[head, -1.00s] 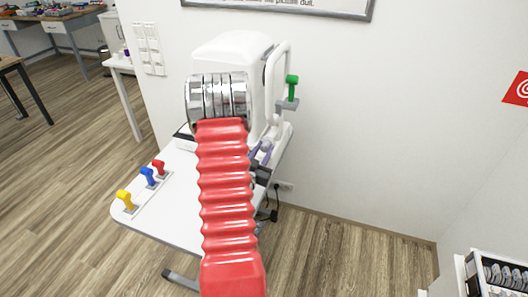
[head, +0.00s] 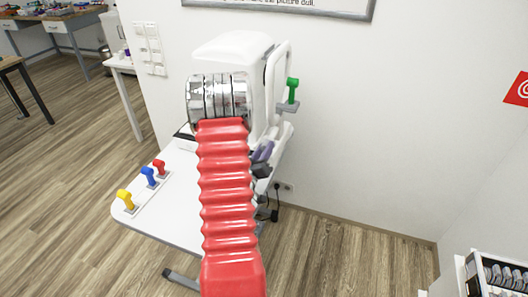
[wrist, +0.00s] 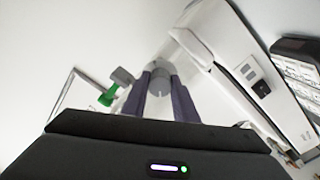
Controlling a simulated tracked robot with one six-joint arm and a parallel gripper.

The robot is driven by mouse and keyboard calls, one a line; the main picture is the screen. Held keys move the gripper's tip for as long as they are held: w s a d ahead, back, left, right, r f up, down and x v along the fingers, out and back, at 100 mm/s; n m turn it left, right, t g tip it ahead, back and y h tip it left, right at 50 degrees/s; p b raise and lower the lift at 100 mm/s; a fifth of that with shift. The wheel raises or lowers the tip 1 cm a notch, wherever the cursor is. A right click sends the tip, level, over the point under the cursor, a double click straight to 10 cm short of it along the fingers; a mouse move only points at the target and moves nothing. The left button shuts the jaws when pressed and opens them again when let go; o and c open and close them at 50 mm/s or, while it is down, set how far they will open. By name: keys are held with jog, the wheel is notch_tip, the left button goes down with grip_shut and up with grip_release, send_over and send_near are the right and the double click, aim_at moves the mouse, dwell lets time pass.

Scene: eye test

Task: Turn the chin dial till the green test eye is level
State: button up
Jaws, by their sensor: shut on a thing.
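The green test eye (head: 292,90) stands on a small grey bracket at the right side of the white machine (head: 232,48). It also shows in the wrist view (wrist: 108,95), left of my fingers. My gripper (wrist: 159,92) has its two purple-grey fingers on either side of a round grey dial (wrist: 160,84) and is shut on it. In the head view my gripper (head: 263,153) is partly hidden behind my red ribbed arm, and the dial cannot be made out. I cannot tell whether the eye is level.
Yellow (head: 126,200), blue (head: 149,176) and red (head: 159,168) pegs stand on the white table (head: 168,222) at the left. A black cable and plug (head: 274,200) hang by the wall behind. Open floor lies right of the table.

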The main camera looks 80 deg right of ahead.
jog(key=shift+w+d+r+n, duration=0.1)
jog(key=shift+w+n, duration=0.05)
jog(key=shift+n, duration=0.65)
jog(key=shift+w+d+r+n, duration=0.1)
jog(key=shift+n, duration=0.7)
jog(key=o, duration=0.8)
jog(key=shift+f, duration=0.1)
jog(key=shift+o, duration=1.3)
jog(key=shift+a, duration=0.1)
jog(key=shift+s, duration=0.1)
jog(key=shift+f, duration=0.1)
jog(key=w+a, duration=0.1)
jog(key=a, duration=1.2)
jog(key=shift+w+a, duration=0.15)
jog(key=shift+a, duration=0.25)
